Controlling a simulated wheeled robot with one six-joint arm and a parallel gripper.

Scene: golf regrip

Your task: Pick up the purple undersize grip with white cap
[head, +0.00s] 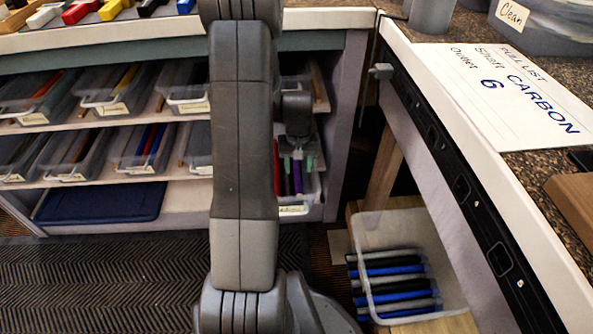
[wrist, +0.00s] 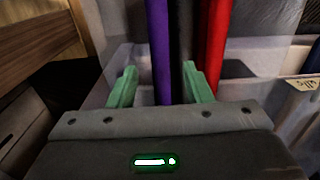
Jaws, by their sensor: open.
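The purple grip (wrist: 161,48) stands upright in a translucent bin, and it also shows in the head view (head: 297,178). My gripper (wrist: 161,86) is open, with its green fingers pointing at the bin. In the wrist view the purple grip appears between the two fingers, nearer the right one; I cannot tell how deep it sits between them. A black grip (wrist: 185,40) stands just right of it, partly behind the right finger. A red grip (wrist: 213,45) stands further right. No white cap is visible, and the purple grip's ends are out of sight.
The bin (head: 293,210) sits on the lower shelf beside the shelf's right side panel (head: 350,120). Several other bins of grips fill the shelves to the left. A clear tub (head: 385,226) of blue, black and grey grips stands below the counter at right.

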